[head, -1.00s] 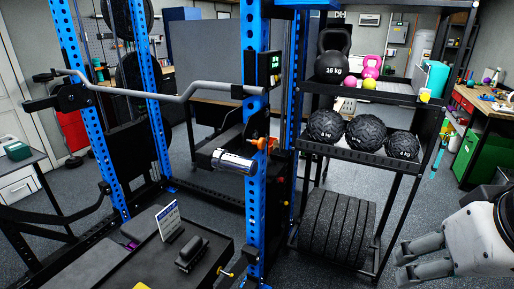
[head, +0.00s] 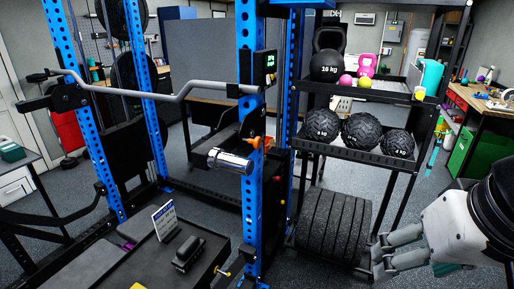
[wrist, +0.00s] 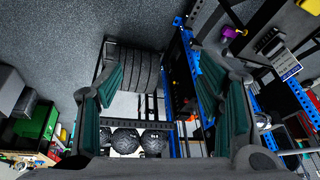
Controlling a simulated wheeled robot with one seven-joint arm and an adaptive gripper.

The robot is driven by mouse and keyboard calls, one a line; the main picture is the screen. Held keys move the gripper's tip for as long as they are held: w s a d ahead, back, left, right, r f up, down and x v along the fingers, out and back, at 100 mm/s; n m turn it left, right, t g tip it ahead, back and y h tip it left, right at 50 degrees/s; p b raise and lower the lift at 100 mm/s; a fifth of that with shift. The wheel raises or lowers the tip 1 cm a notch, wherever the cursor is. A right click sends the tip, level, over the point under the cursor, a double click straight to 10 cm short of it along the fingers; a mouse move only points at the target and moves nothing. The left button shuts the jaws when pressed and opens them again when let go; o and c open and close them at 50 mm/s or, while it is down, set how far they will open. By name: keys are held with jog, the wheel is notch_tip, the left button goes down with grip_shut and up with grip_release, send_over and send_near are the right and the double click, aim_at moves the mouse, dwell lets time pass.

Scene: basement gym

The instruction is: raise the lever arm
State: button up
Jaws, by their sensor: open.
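A blue power rack upright (head: 251,185) stands near the middle of the head view. A short chrome cylinder (head: 230,160) sticks out from it to the left, with an orange knob (head: 256,141) just above its right end. I cannot tell for certain which part is the lever arm; this cylinder may be part of it. My gripper (head: 380,257) is at the lower right, to the right of the upright and apart from it. In the wrist view my gripper (wrist: 154,60) is open, its two fingers wide apart with nothing between them within reach.
A black shelf (head: 340,153) with heavy balls and a kettlebell (head: 326,64) stands between my gripper and the upright, with black plates (head: 330,228) below. A bent grey bar (head: 165,95) lies across the rack. A black platform (head: 190,275) holds a small sign (head: 164,221).

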jog(key=w+a+f+m+g+y, duration=0.3)
jog(key=w+a+m+g+y, duration=0.15)
jog(key=a, duration=0.45)
jog(key=m+t+y+b, duration=0.2)
jog(key=m+t+y, duration=0.4)
jog(key=m+y, duration=0.75)
send_near(235, 163)
jog(key=shift+m+h, duration=0.6)
jog(key=shift+h, duration=0.2)
jog(key=x, duration=0.3)
jog(key=w+x, duration=0.1)
jog(key=x, duration=0.3)
jog(key=p+x, duration=0.1)
jog(key=x, duration=0.3)
jog(key=shift+w+d, duration=0.2)
jog(key=shift+w, duration=0.05)
grip_shut()
